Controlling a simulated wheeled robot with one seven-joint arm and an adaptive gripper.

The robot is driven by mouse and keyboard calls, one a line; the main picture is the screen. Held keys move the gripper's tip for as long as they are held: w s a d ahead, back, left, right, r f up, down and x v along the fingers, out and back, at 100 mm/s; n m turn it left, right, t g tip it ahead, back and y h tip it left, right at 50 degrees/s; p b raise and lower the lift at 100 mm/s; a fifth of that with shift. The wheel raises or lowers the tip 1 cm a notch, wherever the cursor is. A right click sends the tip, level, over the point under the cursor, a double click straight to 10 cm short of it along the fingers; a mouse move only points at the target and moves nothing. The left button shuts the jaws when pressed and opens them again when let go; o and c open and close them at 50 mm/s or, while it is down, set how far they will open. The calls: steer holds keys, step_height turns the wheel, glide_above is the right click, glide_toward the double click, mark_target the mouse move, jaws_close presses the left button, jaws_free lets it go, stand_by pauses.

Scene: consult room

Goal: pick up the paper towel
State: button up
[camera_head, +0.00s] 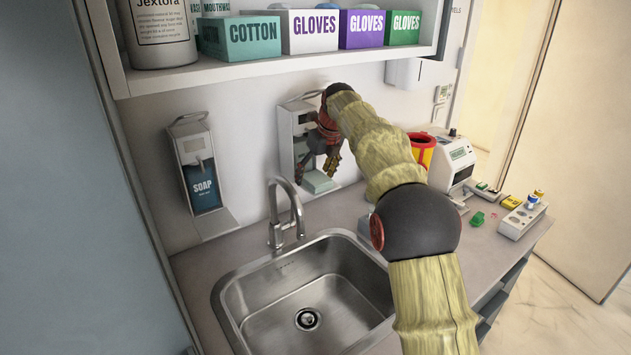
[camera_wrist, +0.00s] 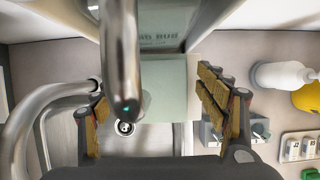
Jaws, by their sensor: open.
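I cannot make out a paper towel for certain in either view. My gripper (camera_head: 322,165) is in front of a wall dispenser (camera_head: 290,125) behind the sink, fingers pointing down. In the wrist view my gripper (camera_wrist: 152,85) is open, with nothing seen held. Upside-down lettering on the dispenser seems to read "hand rub".
A steel sink (camera_head: 280,275) with a curved tap (camera_head: 285,205) lies below. A soap dispenser (camera_head: 200,175) hangs to the left. A shelf of glove boxes (camera_head: 316,32) overhangs the wall. A white wall box (camera_head: 405,72), a yellow-red container (camera_head: 422,148) and a device (camera_head: 451,163) stand right.

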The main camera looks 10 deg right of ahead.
mark_target(311, 173)
steer(key=shift+f, duration=0.15)
stand_by(0.3)
steer(key=shift+c, duration=0.5)
steer(key=c, duration=0.8)
steer(key=shift+c, duration=0.2)
steer(key=shift+b, duration=0.35)
step_height(311, 173, up, 4)
steer(key=p, duration=0.2)
steer(key=shift+p, duration=0.4)
steer(key=shift+s+d+r, duration=0.1)
steer(key=shift+s+r, duration=0.15)
steer(key=s+d+p, duration=0.1)
steer(key=s+d, duration=0.2)
steer(key=s, duration=0.5)
steer(key=s+d+p, duration=0.2)
steer(key=s+d, duration=0.1)
steer(key=s, duration=0.5)
steer(key=shift+d+f, duration=0.25)
steer(key=shift+d, duration=0.1)
